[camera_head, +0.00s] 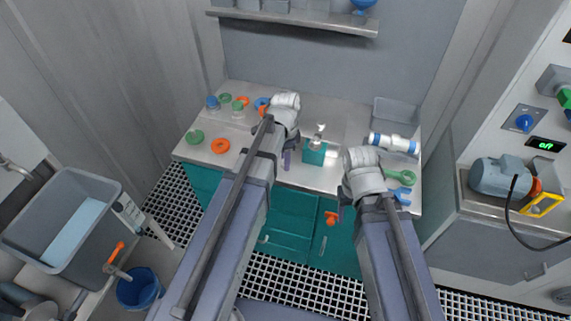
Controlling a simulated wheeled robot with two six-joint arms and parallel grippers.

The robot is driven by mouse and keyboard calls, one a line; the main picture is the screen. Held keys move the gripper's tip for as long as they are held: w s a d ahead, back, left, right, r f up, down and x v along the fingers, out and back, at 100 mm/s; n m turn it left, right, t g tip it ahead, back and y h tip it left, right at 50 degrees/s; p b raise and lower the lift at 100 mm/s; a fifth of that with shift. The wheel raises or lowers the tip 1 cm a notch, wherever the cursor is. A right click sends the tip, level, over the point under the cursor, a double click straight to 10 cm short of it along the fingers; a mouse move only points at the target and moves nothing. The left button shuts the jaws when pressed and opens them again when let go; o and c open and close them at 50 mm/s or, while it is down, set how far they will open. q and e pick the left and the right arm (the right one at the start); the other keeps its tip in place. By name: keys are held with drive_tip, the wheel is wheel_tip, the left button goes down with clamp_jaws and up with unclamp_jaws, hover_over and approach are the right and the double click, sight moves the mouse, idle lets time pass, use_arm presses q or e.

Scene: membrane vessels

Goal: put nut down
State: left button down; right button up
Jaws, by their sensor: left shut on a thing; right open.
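My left arm reaches over the bench, and a small purple part of its gripper (287,159) shows below the pale wrist. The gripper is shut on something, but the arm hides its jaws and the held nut. On the bench's left side lie a green ring-shaped nut (195,136) and an orange one (220,145). Further back are smaller green and orange pieces (240,103) and a blue piece (212,102). An orange and blue piece (262,104) is partly hidden beside my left wrist. My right gripper (341,211) is open near the bench's front edge, mostly hidden by its arm.
The steel bench (335,117) holds a teal box (315,153) with a bottle, a white and blue cylinder (394,143), a green wrench (401,176), a blue wrench (401,193) and a clear tray (396,109). Bare bench shows at the back middle. A pump (500,177) stands right.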

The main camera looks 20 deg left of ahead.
use_arm(q)
drive_tip(key=shift+f, duration=0.15)
drive_tip(key=c, duration=0.5)
unclamp_jaws()
drive_tip(key=shift+c, duration=0.2)
wheel_tip(320, 180, up, 12)
drive_tip(key=p, duration=1.2)
drive_tip(key=shift+r, duration=0.25)
drive_tip(key=s+d+n+y, duration=0.1)
drive_tip(key=s+d+n, duration=0.7)
drive_tip(key=s, duration=0.6)
drive_tip(key=shift+s+d+n, duration=0.3)
drive_tip(key=shift+d, duration=0.85)
